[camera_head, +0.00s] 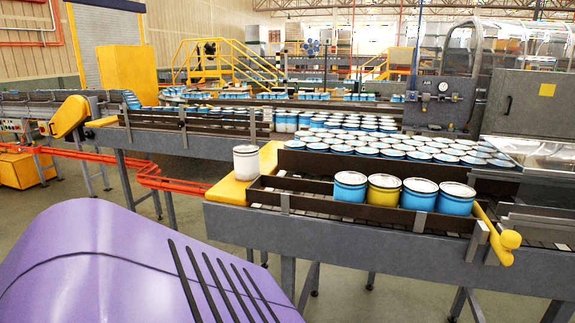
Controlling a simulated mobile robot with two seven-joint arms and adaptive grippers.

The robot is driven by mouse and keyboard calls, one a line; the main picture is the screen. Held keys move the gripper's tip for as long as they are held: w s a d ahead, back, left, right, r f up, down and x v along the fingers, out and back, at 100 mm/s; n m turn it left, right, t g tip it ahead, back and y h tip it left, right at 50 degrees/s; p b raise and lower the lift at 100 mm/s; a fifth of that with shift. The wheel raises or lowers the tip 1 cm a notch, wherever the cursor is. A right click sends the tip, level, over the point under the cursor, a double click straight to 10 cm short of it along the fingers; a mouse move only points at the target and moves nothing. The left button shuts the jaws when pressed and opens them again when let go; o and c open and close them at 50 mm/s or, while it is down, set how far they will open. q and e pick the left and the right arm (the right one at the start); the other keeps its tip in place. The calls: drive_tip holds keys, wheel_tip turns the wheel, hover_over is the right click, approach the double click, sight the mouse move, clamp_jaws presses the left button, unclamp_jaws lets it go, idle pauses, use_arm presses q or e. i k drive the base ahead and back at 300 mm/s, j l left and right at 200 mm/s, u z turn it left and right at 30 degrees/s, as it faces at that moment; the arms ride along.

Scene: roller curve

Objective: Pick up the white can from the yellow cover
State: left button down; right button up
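The white can (246,162) stands upright on the yellow cover (229,191) at the left end of the near conveyor. It is left of the picture's middle and nothing touches its sides. Neither of my grippers shows in the head view.
Many blue cans (400,146) crowd the belt behind. A purple rounded surface (120,265) fills the lower left. An orange rail (150,178) runs left of the conveyor.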

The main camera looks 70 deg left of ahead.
sight(246, 157)
drive_tip(key=u, duration=2.45)
drive_tip(key=i+j+z, duration=0.1)
drive_tip(key=z, duration=0.3)
drive_tip(key=i+j+z, duration=0.15)
drive_tip(key=z, duration=0.25)
drive_tip(key=j+z, duration=0.15)
drive_tip(key=z, duration=0.25)
drive_tip(key=i+j+z, duration=0.15)
drive_tip(key=j, duration=0.2)
drive_tip(key=j+z, duration=0.15)
drive_tip(key=j, duration=0.2)
drive_tip(key=i+j+z, duration=0.2)
drive_tip(key=j, duration=0.15)
drive_tip(key=j+z, duration=0.1)
drive_tip(key=j, duration=0.95)
drive_tip(key=i, duration=0.05)
